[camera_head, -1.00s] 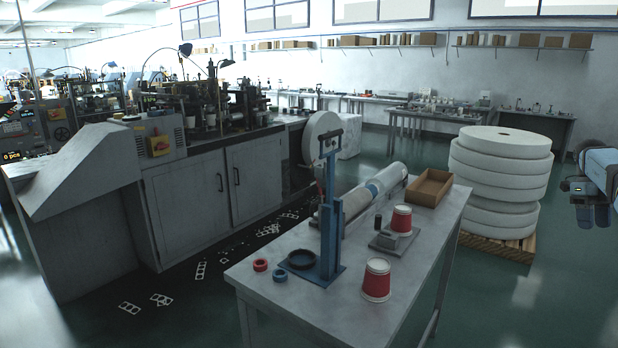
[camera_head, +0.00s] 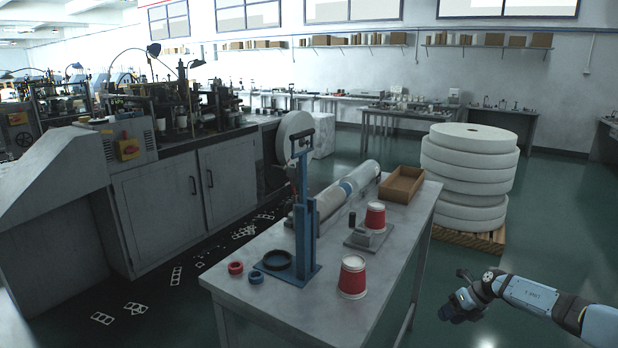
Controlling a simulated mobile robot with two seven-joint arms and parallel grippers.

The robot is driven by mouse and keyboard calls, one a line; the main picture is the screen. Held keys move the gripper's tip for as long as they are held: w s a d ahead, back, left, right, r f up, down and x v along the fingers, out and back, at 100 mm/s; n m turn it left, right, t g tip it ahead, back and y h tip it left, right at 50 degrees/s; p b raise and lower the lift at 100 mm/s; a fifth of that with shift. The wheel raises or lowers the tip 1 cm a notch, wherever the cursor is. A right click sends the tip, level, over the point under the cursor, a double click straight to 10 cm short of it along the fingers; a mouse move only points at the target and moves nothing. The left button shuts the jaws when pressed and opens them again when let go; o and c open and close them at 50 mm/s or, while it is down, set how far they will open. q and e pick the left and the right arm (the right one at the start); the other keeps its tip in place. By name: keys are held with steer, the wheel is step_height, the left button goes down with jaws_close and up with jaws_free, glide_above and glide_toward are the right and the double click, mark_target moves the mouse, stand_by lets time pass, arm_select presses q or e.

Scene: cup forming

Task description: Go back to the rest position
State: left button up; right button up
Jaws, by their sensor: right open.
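My right arm comes in from the lower right edge. Its gripper (camera_head: 452,312) is open and empty, low over the green floor to the right of the work table (camera_head: 330,282). It touches nothing there. One red and white cup (camera_head: 352,277) stands near the table's front edge. My left gripper is out of view.
A blue stand (camera_head: 304,215), a long roll (camera_head: 350,190), an open brown box (camera_head: 401,184) and red and blue rings are on the table. Stacked white rolls (camera_head: 470,175) stand on a pallet behind. A grey machine (camera_head: 160,215) is at left. The floor at right is clear.

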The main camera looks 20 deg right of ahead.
steer(key=s+a+f+m+t+y, duration=0.1)
steer(key=s+a+f+m+t, duration=0.3)
steer(key=a, duration=0.3)
steer(key=s+a+f+m+t+y, duration=0.1)
steer(key=s+a+f+m+t, duration=0.1)
steer(key=s+a+m, duration=0.45)
steer(key=s+a+r+m+g+h, duration=0.1)
steer(key=s+a+m+h, duration=0.2)
steer(key=s+m, duration=0.5)
steer(key=s+a+r+m+h, duration=0.1)
steer(key=s+a+m+h, duration=0.25)
steer(key=s, duration=0.85)
steer(key=a+f+m+t+y, duration=0.2)
steer(key=a+m, duration=0.8)
steer(key=a, duration=1.3)
step_height(320, 180, up, 12)
steer(key=s+p, duration=0.1)
steer(key=p, duration=1.1)
steer(key=shift+d+f+n, duration=0.15)
steer(key=shift+d+n, duration=0.15)
